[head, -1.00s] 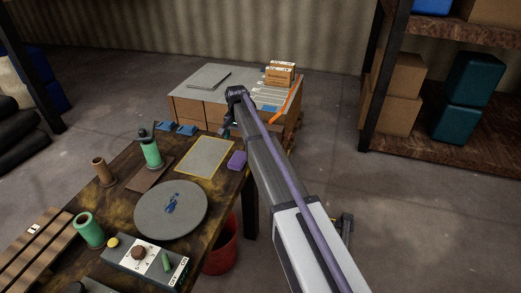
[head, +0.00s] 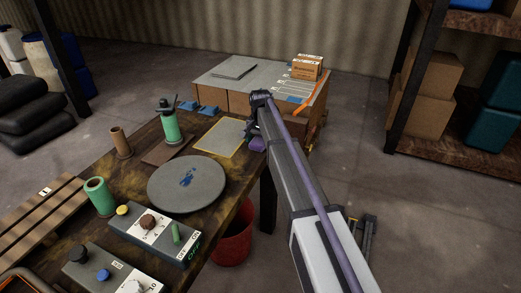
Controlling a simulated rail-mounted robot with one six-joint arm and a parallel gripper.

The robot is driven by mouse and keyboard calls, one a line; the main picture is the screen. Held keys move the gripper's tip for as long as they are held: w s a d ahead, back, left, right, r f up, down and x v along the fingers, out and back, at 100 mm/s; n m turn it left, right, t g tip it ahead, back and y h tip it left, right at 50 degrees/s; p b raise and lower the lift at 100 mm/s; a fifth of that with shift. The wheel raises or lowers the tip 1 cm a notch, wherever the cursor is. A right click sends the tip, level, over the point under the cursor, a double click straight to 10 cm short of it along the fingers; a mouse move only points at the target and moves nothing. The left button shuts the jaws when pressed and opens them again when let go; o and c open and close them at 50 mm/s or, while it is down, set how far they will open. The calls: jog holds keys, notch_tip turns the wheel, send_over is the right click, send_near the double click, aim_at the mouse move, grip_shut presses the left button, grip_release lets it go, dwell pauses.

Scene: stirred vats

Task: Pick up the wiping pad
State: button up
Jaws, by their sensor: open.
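The wiping pad appears to be the small purple block (head: 257,145) at the right edge of the dark worktable, beside the yellow-edged grey sheet (head: 222,138). My arm and gripper partly cover it in the head view. My gripper (head: 252,132) is at the far end of my arm, open, and looks just behind or above the purple block. Its fingers are small and dark here, and I cannot tell whether they touch the block.
A round grey disc with a blue smear (head: 188,184) lies on the worktable, with control boxes (head: 158,232) in front. A red bucket (head: 233,238) is on the floor. A low bench with boxes (head: 230,90) stands behind.

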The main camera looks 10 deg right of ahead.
aim_at(260, 139)
jog(key=shift+r, duration=0.2)
jog(key=shift+c, duration=0.2)
jog(key=c, duration=1)
jog(key=shift+o, duration=0.2)
notch_tip(260, 139, up, 10)
jog(key=p, duration=1)
